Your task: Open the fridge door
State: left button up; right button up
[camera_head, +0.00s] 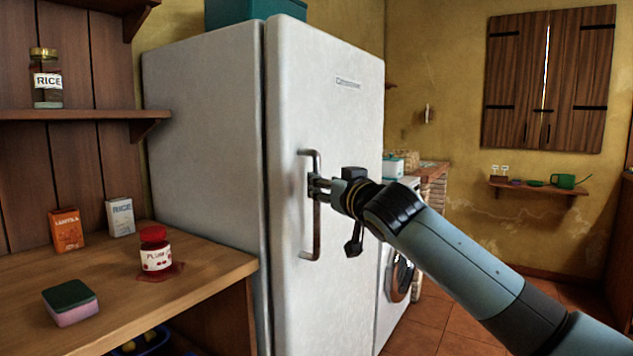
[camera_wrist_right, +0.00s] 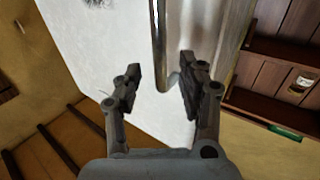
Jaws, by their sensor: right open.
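The white fridge (camera_head: 205,130) stands at the middle left, and its door (camera_head: 335,120) looks shut against the body. A long vertical metal handle (camera_head: 317,235) runs down the left side of the door front. My right gripper (camera_head: 314,188) is at the upper part of the handle, with its fingers open. In the right wrist view the open fingers (camera_wrist_right: 162,72) point at the door, and the handle (camera_wrist_right: 158,40) shows between them. Whether a finger touches the handle I cannot tell. My left gripper is in neither view.
A wooden counter (camera_head: 215,268) left of the fridge carries a plum jar (camera_head: 155,252), a sponge (camera_head: 70,302) and two small boxes. A white washing machine (camera_head: 392,295) stands right of the fridge. The tiled floor (camera_head: 430,325) at right looks clear.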

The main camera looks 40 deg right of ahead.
jog(key=w, duration=0.2)
jog(key=w+d, duration=0.1)
jog(key=w, duration=0.2)
jog(key=shift+w, duration=0.1)
grip_shut()
jog(key=shift+w+d+f, duration=0.1)
jog(key=shift+f, duration=0.1)
dwell(0.5)
